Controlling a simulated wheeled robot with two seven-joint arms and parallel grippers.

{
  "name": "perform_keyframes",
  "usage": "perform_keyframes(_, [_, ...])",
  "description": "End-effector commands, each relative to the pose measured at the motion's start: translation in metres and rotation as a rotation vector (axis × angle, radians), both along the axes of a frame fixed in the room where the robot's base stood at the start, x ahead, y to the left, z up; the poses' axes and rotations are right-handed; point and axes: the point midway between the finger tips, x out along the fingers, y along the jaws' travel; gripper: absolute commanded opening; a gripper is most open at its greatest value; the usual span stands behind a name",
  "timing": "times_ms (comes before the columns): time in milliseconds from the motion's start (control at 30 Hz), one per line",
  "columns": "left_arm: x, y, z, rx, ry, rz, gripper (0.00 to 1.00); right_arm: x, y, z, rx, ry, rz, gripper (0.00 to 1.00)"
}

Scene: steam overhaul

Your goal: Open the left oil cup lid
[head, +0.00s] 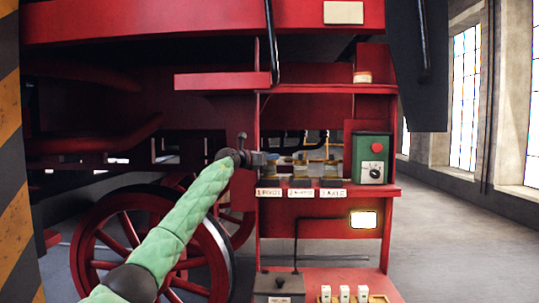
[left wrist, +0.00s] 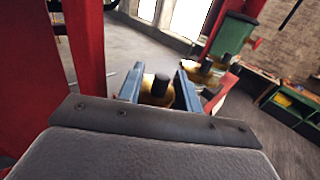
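A row of brass oil cups stands on the red shelf (head: 375,191) behind white labels. The left oil cup (head: 269,172) is largely hidden by my left gripper (head: 265,158) in the head view. In the left wrist view, a brass cup with a black knob on its lid (left wrist: 160,86) sits between the two blue fingers of my left gripper (left wrist: 160,84). The fingers are apart, with visible gaps beside the knob. The lid looks closed. The other cups (left wrist: 205,70) stand beyond the fingers. My right gripper is in neither view.
A green box (head: 372,158) with a red button and a dial stands at the shelf's right end. A lit lamp (head: 363,219) is below the shelf. A lower red bench (head: 340,280) holds white-topped items. A red upper shelf (head: 330,88) overhangs the cups.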

Motion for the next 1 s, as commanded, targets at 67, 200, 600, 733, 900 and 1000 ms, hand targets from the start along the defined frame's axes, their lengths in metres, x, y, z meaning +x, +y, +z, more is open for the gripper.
perform_keyframes(67, [0.001, -0.002, 0.000, 0.000, 0.000, 0.000, 0.35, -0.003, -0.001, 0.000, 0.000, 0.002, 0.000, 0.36])
perform_keyframes(200, [0.002, -0.002, 0.000, 0.000, 0.000, -0.001, 0.35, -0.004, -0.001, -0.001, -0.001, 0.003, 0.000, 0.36])
perform_keyframes(600, [0.002, -0.002, -0.001, 0.000, 0.000, 0.000, 0.00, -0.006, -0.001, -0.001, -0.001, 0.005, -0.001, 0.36])
perform_keyframes(733, [0.002, -0.002, 0.002, 0.001, 0.016, -0.001, 0.00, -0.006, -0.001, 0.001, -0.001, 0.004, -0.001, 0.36])
perform_keyframes(900, [0.005, -0.001, 0.011, 0.003, 0.122, 0.000, 0.00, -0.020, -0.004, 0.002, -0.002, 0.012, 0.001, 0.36])
perform_keyframes(1000, [0.008, -0.001, 0.015, 0.002, 0.216, 0.001, 0.00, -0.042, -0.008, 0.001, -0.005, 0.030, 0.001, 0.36])
